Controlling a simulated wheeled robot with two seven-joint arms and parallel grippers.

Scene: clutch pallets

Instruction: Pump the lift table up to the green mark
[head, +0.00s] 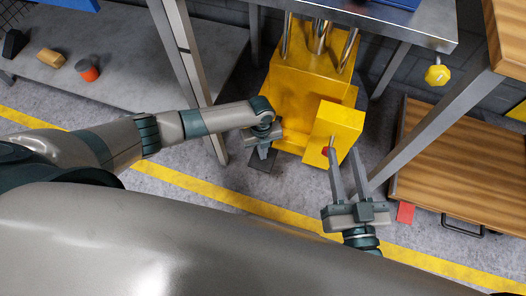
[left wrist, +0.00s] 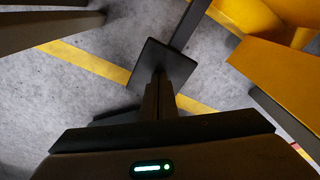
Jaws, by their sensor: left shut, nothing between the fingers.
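The lift table has a yellow base (head: 308,77) with chrome columns (head: 319,38) under a steel top (head: 395,22). A yellow box (head: 338,125) with a red knob (head: 325,151) stands at its front. A dark foot pedal (head: 262,164) sits low at the base's left; its square plate (left wrist: 172,60) and bar also show in the left wrist view. My left gripper (head: 263,153) is shut and empty, pointing down at the pedal plate; I cannot tell whether it touches. My right gripper (head: 345,152) is open, its fingers beside the box and knob. I see no green mark.
A grey shelf (head: 130,62) at left carries an orange-red cylinder (head: 88,70) and small blocks. Steel legs (head: 187,75) stand beside the lift. A yellow line (head: 190,185) crosses the grey floor.

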